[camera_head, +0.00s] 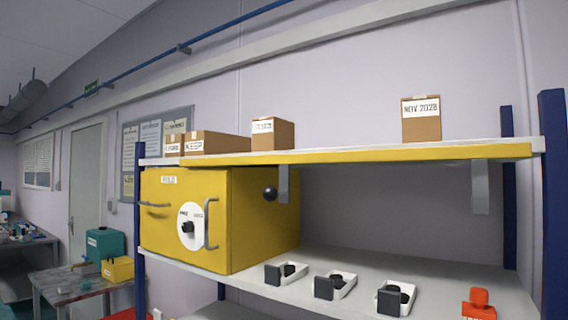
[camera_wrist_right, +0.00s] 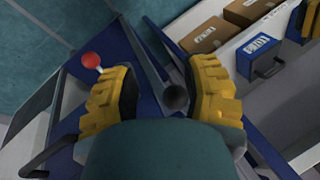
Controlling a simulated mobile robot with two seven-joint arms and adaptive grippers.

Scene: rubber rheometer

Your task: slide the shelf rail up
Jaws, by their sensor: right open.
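In the head view, a long yellow rail (camera_head: 400,154) runs along the front edge of the upper shelf. Grey brackets hang below it, one near a black ball knob (camera_head: 270,193) and one at the right (camera_head: 480,187). In the right wrist view, my right gripper (camera_wrist_right: 163,72) is open with yellow ridged fingers. A dark ball (camera_wrist_right: 175,98) shows between the fingers; I cannot tell whether they touch it or whether it is the same knob. The rail cannot be made out clearly in the wrist view.
Cardboard boxes (camera_head: 217,142) stand on the upper shelf (camera_head: 340,153). A yellow cabinet (camera_head: 185,220), white trays (camera_head: 337,286) with black parts and a red item (camera_head: 479,304) are below. The wrist view shows a red ball (camera_wrist_right: 90,60) by the left finger and boxes (camera_wrist_right: 208,35) at upper right.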

